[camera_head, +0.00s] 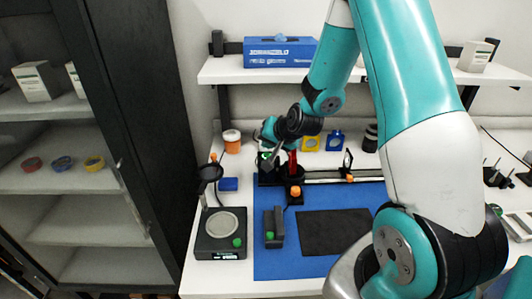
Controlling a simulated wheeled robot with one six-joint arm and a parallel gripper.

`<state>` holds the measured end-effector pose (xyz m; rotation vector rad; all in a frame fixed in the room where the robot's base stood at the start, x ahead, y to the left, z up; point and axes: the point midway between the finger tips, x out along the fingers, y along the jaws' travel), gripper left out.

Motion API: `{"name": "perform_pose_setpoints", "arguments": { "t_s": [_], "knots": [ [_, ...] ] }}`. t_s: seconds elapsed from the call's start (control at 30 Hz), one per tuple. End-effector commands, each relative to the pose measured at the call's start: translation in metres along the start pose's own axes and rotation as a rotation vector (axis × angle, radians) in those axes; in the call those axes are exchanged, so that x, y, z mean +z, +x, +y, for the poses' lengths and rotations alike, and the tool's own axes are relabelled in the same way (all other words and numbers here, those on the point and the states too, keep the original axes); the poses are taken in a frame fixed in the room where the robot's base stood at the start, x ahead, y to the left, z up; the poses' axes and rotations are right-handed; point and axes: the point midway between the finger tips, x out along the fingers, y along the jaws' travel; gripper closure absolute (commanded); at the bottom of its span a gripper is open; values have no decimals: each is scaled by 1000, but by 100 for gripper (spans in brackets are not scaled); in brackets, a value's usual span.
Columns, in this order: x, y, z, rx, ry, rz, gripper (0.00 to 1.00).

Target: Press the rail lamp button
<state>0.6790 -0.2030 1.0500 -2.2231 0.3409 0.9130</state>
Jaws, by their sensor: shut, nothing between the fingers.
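A metal optical rail (328,178) runs along the back of the blue mat, with a dark block (266,180) at its left end. A red post (293,163) stands beside that block. My gripper (267,160) is over the left end of the rail, close above the dark block. It is small and partly hidden by my wrist; the fingers look shut and empty. A green button (270,236) shows on a small dark box (276,218) on the mat. I cannot tell which button belongs to the rail lamp, or whether the fingers touch anything.
A dark device (205,247) with a round plate and green button stands left of the mat (300,267). An orange knob (295,191) sits before the rail. A black pad (335,230) lies flat.

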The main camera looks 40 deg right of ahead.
Motion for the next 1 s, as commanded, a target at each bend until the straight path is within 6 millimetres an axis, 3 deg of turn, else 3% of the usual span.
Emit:
{"name": "perform_pose_setpoints", "arguments": {
  "t_s": [1.0],
  "knots": [
    [5, 6, 5, 0, 0, 0, 100]
  ]
}}
